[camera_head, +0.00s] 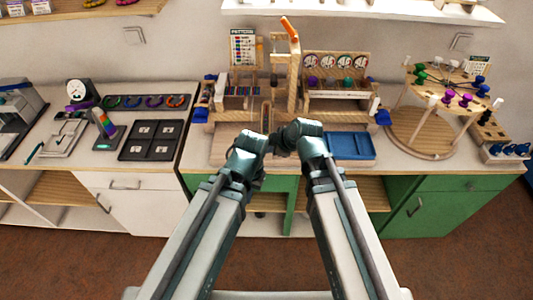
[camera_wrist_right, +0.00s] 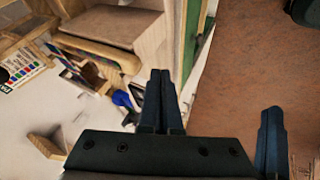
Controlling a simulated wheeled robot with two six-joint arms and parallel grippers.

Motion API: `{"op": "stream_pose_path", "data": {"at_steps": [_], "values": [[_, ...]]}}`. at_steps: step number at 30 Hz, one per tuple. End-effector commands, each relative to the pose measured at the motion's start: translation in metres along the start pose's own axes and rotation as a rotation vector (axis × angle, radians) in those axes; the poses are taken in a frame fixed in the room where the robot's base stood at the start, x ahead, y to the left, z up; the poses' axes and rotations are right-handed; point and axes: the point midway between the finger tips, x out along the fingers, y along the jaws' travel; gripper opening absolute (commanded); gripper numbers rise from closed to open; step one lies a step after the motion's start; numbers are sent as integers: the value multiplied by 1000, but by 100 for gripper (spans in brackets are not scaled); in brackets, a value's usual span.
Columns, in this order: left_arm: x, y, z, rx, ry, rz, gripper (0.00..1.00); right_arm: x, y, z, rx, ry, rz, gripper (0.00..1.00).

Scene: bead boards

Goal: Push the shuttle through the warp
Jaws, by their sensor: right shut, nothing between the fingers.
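A wooden loom-like frame (camera_head: 250,112) stands on the middle bench, with a tall post (camera_head: 294,70) tipped orange. A dark multicoloured strip that may be the warp (camera_head: 240,90) shows at its left. A slim tan piece with rounded ends, possibly the shuttle (camera_head: 266,116), lies in the frame's middle. A long tan round-ended bar (camera_wrist_right: 100,52) shows in the right wrist view; I cannot tell if it is the same piece. My right gripper (camera_wrist_right: 160,72) is shut and empty, apart from that bar. My left wrist (camera_head: 252,142) meets the right wrist before the frame; its fingers are hidden.
A blue tray (camera_head: 351,146) lies right of the arms. A round wooden stand with coloured pegs (camera_head: 420,133) is farther right. The bench's front edge is close below my wrists.

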Motion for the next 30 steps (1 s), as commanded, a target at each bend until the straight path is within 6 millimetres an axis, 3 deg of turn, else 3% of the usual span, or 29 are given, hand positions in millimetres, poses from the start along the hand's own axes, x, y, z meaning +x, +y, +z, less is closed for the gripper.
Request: {"op": "stream_pose_path", "data": {"at_steps": [6, 22, 26, 30], "values": [[-1, 0, 0, 0, 0, 0, 0, 5, 15, 4, -4, 1, -3, 0], [-1, 0, 0, 0, 0, 0, 0, 8, 22, 5, -4, 2, -3, 0], [-1, 0, 0, 0, 0, 0, 0, 18, 41, 5, -4, 1, -2, 0], [-1, 0, 0, 0, 0, 0, 0, 36, 75, 6, -4, 1, -2, 0]]}}
